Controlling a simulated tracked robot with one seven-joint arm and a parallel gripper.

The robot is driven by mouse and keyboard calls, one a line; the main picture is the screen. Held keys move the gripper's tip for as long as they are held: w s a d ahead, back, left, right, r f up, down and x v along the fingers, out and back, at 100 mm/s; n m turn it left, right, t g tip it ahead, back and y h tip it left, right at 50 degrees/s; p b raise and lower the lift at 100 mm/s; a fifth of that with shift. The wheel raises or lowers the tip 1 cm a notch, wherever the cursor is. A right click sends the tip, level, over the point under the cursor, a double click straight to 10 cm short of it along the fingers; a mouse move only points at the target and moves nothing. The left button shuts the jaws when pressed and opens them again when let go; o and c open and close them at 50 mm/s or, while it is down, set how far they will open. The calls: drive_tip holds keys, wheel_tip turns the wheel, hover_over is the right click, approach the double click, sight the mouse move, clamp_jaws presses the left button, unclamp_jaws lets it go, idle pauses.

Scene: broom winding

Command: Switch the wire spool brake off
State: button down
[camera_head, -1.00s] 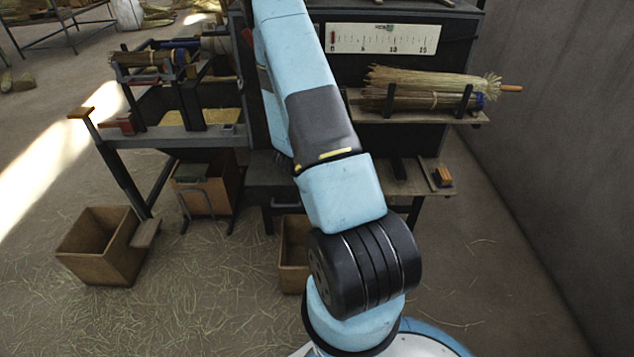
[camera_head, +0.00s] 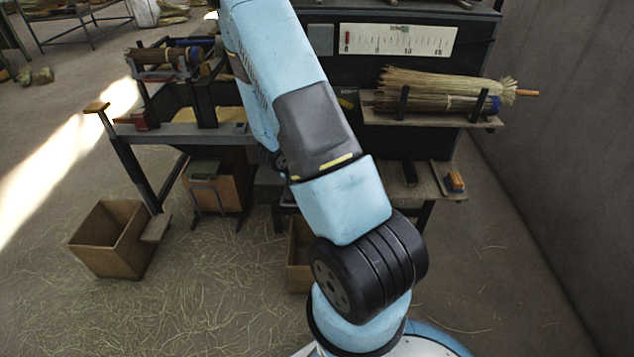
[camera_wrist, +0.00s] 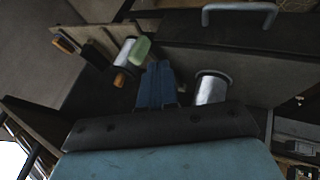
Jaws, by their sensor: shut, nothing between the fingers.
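My gripper (camera_wrist: 157,78) shows in the wrist view as two blue-grey fingers close together, shut and empty. A silvery cylinder (camera_wrist: 211,88), which looks like a spool, stands just right of the fingers, apart from them. A second silvery cylinder (camera_wrist: 124,52) lies to the upper left, beside a pale green piece (camera_wrist: 140,49). I cannot tell for sure which is the wire spool, and I cannot make out the brake. In the head view my own arm hides the gripper and the middle of the machine.
An orange piece (camera_wrist: 119,80) lies near the fingers' left. A grey bar handle (camera_wrist: 240,10) is at the top of the wrist view. In the head view, brooms (camera_head: 440,86) rest on a right-hand shelf, and a wooden box (camera_head: 112,240) stands on the straw-littered floor.

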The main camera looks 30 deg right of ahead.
drive_tip(key=shift+v, duration=1.25)
drive_tip(key=w+a+r+n+t+y, duration=0.1)
drive_tip(key=a+r+t+y, duration=0.15)
drive_tip(key=a+r, duration=0.4)
drive_tip(key=w+a+r+n+t+y, duration=0.1)
drive_tip(key=a+r+y, duration=0.25)
drive_tip(key=r, duration=0.65)
drive_tip(key=w+a+r+n+t+y, duration=0.1)
drive_tip(key=w+a+r+t+y, duration=0.1)
drive_tip(key=a+r, duration=0.45)
drive_tip(key=s+r+n, duration=0.2)
drive_tip(key=s+r, duration=0.7)
drive_tip(key=s, duration=0.3)
drive_tip(key=s+r+n+g, duration=0.1)
drive_tip(key=s+r+n, duration=0.1)
drive_tip(key=s+r, duration=0.7)
drive_tip(key=s, duration=0.4)
drive_tip(key=shift+r+h, duration=0.3)
